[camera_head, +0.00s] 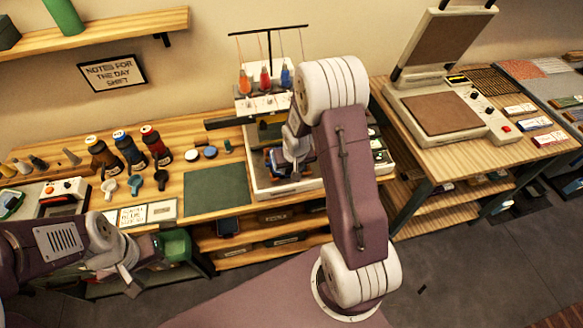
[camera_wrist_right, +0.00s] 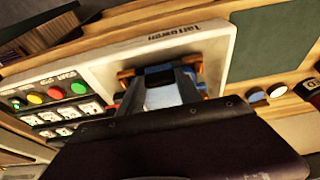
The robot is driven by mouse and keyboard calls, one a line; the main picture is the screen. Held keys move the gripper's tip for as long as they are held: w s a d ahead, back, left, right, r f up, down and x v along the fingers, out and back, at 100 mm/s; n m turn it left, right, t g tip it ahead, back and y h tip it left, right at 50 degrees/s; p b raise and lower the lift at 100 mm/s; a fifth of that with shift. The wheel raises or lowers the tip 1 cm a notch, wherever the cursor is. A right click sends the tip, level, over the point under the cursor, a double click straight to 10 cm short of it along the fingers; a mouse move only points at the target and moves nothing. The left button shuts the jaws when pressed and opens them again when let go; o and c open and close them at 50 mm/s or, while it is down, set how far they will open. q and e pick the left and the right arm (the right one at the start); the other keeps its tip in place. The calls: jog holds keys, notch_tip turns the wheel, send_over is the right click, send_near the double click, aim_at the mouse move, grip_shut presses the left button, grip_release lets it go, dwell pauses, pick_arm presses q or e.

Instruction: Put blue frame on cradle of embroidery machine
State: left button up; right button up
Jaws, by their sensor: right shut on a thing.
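The embroidery machine (camera_head: 262,108) stands on the wooden bench, with orange, red and blue thread spools on top. My right gripper (camera_head: 292,172) is low at the front of the machine, over its white base, and is shut on the blue frame (camera_head: 274,160). The wrist view shows the blue frame (camera_wrist_right: 163,97) between the fingers. Copper-coloured parts (camera_wrist_right: 190,59), apparently of the cradle, are close beside it. I cannot tell whether the frame rests on them. My left gripper (camera_head: 130,282) hangs in front of the bench at the left, away from the machine; its jaw opening is unclear.
A green mat (camera_head: 216,190) lies left of the machine. Ink bottles (camera_head: 130,150), small cups (camera_head: 136,184) and a framed card (camera_head: 148,215) are further left. A heat press (camera_head: 447,112) stands on the right table. The machine's button panel (camera_wrist_right: 50,98) shows in the wrist view.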

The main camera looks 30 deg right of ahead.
jog(key=shift+f, duration=0.25)
jog(key=o, duration=1.3)
jog(key=shift+o, duration=0.2)
jog(key=shift+r, duration=0.1)
notch_tip(320, 180, up, 4)
jog(key=p, duration=0.4)
jog(key=shift+r, duration=0.25)
jog(key=shift+f, duration=0.1)
